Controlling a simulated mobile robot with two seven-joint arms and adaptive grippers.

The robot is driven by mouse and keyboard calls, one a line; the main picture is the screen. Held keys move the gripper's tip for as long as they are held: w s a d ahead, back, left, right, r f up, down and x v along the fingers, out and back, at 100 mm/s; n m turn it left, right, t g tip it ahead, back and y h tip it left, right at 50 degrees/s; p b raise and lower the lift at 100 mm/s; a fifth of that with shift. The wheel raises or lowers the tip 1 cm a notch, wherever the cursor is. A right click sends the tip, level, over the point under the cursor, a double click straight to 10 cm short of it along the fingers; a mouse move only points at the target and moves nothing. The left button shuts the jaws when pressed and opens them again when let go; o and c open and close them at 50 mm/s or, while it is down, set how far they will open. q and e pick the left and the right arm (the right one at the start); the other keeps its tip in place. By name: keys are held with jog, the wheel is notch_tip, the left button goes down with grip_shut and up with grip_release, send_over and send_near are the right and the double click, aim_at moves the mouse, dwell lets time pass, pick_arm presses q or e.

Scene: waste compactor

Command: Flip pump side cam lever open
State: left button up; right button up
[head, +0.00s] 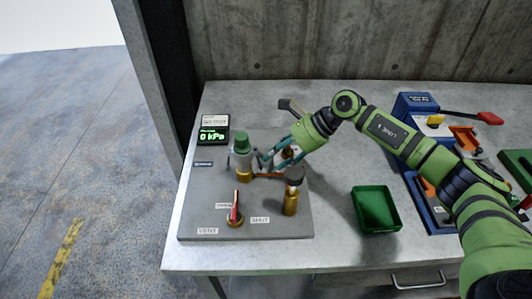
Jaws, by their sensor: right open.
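A grey coupling with a green cap (242,145) stands upright on a brass base on the grey panel (200,218). Small grey lever-like parts show at its sides, but they are too small to tell which is the pump side cam lever or how it is set. My right gripper (264,161) is open just right of the coupling, fingers pointing left toward it. I cannot tell whether a finger touches it. The gripper and wrist hide part of the fittings behind. My left gripper is not in view.
A red-handled valve (235,209) stands between labels at the panel's front. A brass fitting (291,202) with a dark top stands to its right. A green display (212,136) reads 0 kPa. A green tray (376,209) and a blue device (415,104) lie right on the table.

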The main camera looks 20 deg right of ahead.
aim_at(261, 164)
jog(key=shift+w+a+f, duration=0.15)
jog(key=shift+a+f, duration=0.2)
jog(key=shift+a, duration=0.2)
jog(key=shift+w+a+f, duration=0.15)
jog(key=shift+a+f, duration=0.15)
jog(key=shift+a, duration=0.2)
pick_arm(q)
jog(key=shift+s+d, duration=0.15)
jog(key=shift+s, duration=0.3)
pick_arm(e)
jog(key=shift+w+a+f, duration=0.15)
jog(key=shift+a+f, duration=0.25)
jog(key=shift+f, duration=0.05)
grip_shut()
jog(key=shift+r, duration=0.1)
